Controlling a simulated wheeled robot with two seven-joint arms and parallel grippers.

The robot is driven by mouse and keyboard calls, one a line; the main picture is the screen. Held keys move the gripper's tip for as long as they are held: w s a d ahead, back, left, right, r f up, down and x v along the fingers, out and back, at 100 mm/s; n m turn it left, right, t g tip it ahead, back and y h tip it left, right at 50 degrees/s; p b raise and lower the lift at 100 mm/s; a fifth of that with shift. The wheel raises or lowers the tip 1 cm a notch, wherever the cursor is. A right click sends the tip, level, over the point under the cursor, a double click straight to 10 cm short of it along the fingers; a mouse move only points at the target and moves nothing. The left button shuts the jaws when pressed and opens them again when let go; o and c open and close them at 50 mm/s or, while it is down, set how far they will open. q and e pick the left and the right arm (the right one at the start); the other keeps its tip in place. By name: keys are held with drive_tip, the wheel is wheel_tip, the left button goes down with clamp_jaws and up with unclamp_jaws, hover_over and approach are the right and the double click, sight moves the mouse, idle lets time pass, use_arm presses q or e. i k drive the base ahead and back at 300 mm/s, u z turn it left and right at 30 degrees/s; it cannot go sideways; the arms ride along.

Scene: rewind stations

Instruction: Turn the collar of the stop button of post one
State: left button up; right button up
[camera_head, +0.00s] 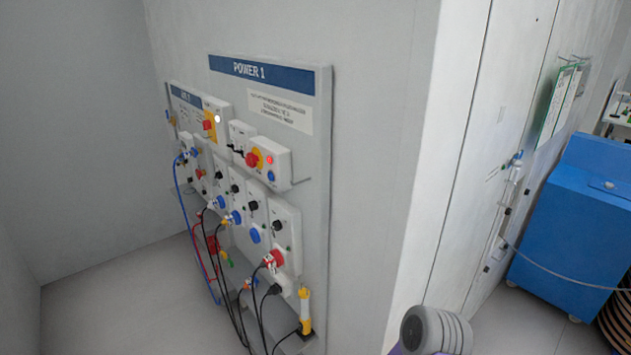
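The panel headed POWER 1 (300,70) is fixed to the grey wall left of centre. A white box (283,152) on it carries a red knob on a yellow round part (255,158), with red and blue lights at its right. I take this for the stop button, but its collar is too small to make out. A second panel (186,97) stands further left, its label partly hidden. Neither of my grippers shows; a grey rounded part of my arm is at the bottom right.
Below the boxes are several switch modules with black knobs and blue and red sockets (273,258). Black, blue and red cables (206,245) hang down to the floor. A yellow handle-like item (304,305) stands at the panel foot. A blue cabinet (575,225) is at right. Floor at left is clear.

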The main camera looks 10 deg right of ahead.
sight(254, 159)
drive_tip(key=z, duration=0.85)
drive_tip(key=k, duration=0.1)
drive_tip(key=u, duration=1.8)
drive_tip(key=i, duration=1.7)
drive_tip(key=z, duration=0.8)
